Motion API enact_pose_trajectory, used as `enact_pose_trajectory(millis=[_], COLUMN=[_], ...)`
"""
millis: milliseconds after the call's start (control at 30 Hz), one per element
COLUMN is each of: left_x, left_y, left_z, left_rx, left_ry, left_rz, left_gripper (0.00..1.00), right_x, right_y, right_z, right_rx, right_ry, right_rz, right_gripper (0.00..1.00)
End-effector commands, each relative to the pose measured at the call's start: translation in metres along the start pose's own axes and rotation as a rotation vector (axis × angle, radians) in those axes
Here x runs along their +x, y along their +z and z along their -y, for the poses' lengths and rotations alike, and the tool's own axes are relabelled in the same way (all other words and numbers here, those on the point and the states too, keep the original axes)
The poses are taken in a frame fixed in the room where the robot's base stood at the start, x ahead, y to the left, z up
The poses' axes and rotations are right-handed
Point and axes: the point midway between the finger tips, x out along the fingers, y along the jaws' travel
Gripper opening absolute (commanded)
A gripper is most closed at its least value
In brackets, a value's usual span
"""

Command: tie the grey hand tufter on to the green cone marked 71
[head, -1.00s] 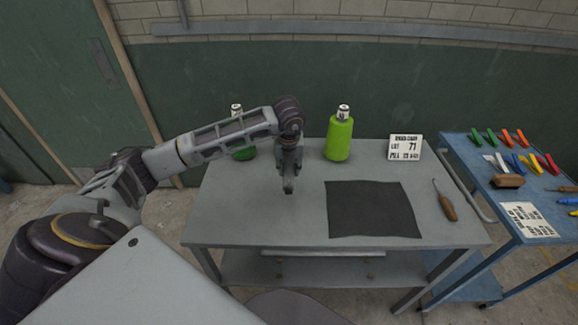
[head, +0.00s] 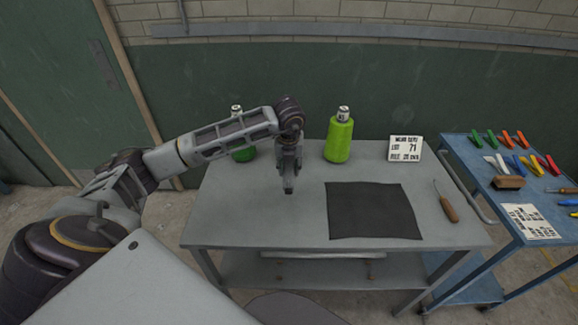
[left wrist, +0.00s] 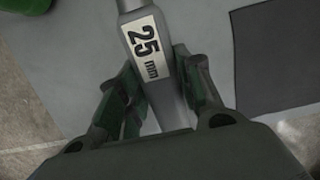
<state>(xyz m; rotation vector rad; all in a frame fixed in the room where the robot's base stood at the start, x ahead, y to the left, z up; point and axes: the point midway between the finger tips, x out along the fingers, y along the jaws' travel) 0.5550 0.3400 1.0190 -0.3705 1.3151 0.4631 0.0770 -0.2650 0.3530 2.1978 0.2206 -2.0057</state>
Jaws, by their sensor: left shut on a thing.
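My left gripper (head: 288,189) points down over the left part of the grey table. In the left wrist view its green-lined fingers are shut on the grey hand tufter (left wrist: 148,46), a grey bar with a "25 mm" label. The tufter is mostly hidden by the gripper in the head view. A lime-green cone (head: 339,140) stands upright at the back of the table, to the right of the gripper. A darker green cone (head: 243,154) stands behind my left forearm, partly hidden. The writing on both cone tops is too small to read. My right gripper is out of view.
A white card (head: 405,148) reading "LOT 71" stands at the table's back right. A dark mat (head: 373,210) lies right of the gripper, with a wooden-handled hook (head: 447,206) beyond it. A blue cart (head: 478,150) with several tools stands at the right.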

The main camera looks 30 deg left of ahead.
Motion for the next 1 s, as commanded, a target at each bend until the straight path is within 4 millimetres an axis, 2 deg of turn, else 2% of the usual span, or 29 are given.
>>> enact_pose_trajectory(millis=[1000], left_x=[0.002], left_y=[0.011], left_z=[0.0], left_rx=[-0.001], left_ry=[-0.001], left_rz=[0.002], left_gripper=[0.03], right_x=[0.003], right_y=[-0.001], right_z=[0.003], right_rx=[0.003], right_ry=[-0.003], right_rz=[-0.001], right_gripper=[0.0])
